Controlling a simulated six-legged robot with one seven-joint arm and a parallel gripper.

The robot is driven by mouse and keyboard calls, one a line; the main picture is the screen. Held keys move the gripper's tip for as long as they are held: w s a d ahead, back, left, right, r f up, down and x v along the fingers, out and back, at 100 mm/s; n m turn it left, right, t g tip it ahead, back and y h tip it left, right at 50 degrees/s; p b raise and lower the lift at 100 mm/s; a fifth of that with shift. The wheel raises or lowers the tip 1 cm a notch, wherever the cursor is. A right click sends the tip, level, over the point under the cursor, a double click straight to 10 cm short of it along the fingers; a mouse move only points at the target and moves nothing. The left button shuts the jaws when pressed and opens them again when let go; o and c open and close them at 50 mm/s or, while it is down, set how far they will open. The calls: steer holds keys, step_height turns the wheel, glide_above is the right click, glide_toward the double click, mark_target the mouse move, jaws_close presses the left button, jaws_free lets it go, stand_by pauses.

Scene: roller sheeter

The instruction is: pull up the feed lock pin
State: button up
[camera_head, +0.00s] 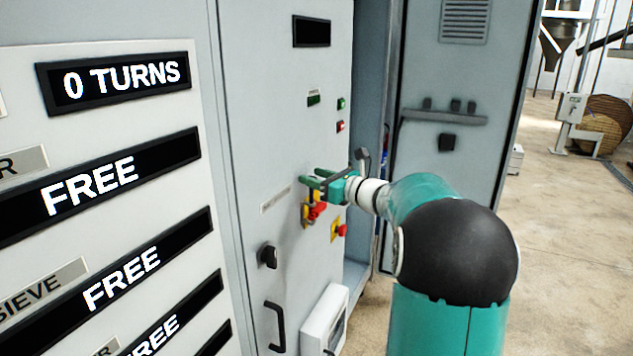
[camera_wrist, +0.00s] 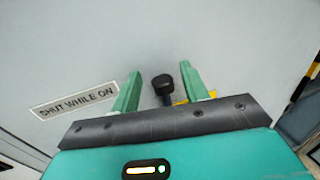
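A black-headed knob (camera_wrist: 162,84), possibly the feed lock pin, shows between my gripper's two green fingers in the wrist view. A bit of yellow (camera_wrist: 180,100) shows beside it, partly hidden by my right finger. My gripper (camera_head: 311,179) is open, with a visible gap between each finger and the knob. In the head view it is at the grey cabinet front, just above a yellow fitting with a red part (camera_head: 317,210). The knob cannot be made out clearly there, and its depth between the fingers is hard to tell.
A red button on a yellow plate (camera_head: 340,230) is below right of my gripper. A black rotary knob (camera_head: 268,255) and black handle (camera_head: 275,326) are lower left. A "SHUT WHILE ON" label (camera_wrist: 74,101) is left of the fingers. Open floor (camera_head: 570,220) is at right.

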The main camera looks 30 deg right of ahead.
steer(key=shift+f, duration=0.15)
steer(key=v, duration=1.3)
steer(key=shift+s, duration=0.35)
